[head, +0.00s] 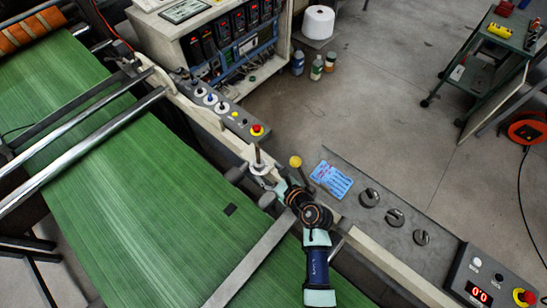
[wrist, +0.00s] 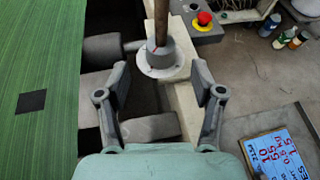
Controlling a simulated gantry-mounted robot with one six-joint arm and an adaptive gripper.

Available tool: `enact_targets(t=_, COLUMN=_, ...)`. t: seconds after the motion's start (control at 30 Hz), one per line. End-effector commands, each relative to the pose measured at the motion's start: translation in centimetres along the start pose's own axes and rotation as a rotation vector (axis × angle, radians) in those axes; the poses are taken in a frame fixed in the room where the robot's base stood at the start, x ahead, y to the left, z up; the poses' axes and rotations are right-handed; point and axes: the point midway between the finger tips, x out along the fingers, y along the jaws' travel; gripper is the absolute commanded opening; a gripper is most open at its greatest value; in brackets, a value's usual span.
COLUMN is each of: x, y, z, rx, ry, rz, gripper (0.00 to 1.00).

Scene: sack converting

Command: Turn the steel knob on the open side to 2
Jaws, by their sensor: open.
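My gripper (wrist: 160,82) is open and empty. In the wrist view its fingers appear either side of a round grey flanged hub (wrist: 161,62) with a brown rod; contact is not visible. In the head view my gripper (head: 270,183) is left of the knobs, by the green web's edge.
A blue-and-white card (head: 331,180) lies left of the knobs. A yellow-ball lever (head: 295,161) stands near my gripper. A box with a red display (head: 478,292) and red button is at the lower right. The green web (head: 130,190) fills the left. Open floor lies beyond the plate.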

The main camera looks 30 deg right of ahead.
Motion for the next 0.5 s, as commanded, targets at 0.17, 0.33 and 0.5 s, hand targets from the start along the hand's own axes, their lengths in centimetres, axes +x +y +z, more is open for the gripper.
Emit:
enact_targets(t=0.17, x=3.1, y=0.1, z=-0.1, rx=0.000, ry=-0.002, rz=0.002, gripper=0.67)
enact_targets(t=0.33, x=6.1, y=0.0, z=-0.1, rx=0.002, ry=-0.003, rz=0.000, gripper=0.67)
enact_targets(t=0.5, x=7.4, y=0.0, z=0.1, rx=0.003, ry=-0.003, rz=-0.001, gripper=0.67)
